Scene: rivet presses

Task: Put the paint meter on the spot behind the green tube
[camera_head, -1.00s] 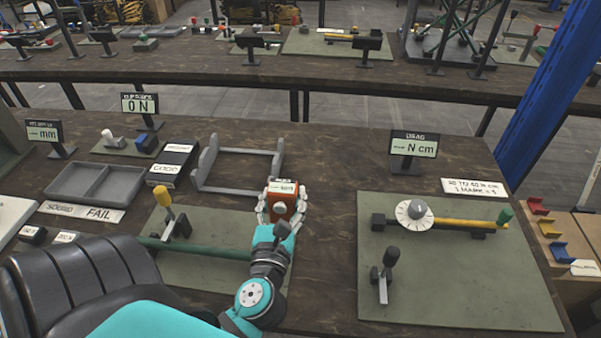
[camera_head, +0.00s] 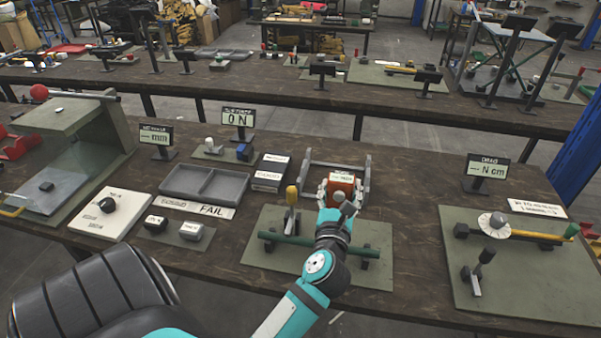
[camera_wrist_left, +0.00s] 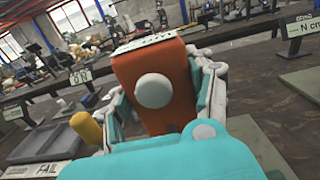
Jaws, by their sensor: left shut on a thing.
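The paint meter is an orange box (camera_head: 342,183) with a pale label on top. My left gripper (camera_head: 339,194) is shut on it, with fingers on both sides. In the left wrist view the orange meter (camera_wrist_left: 155,85) shows a round white knob on its near face. The green tube (camera_head: 300,243) lies across a green mat (camera_head: 262,262), nearer to me than the meter. The meter is over the far side of the mat, by the grey bracket frame (camera_head: 308,172). Whether it touches the surface I cannot tell. My right gripper is not seen.
A yellow-handled clamp (camera_head: 292,196) stands left of the gripper. A grey two-part tray (camera_head: 180,180) and a dark block (camera_head: 270,172) lie to the left. A drag fixture (camera_head: 495,225) on its own mat is at right. Bare table lies between the mats.

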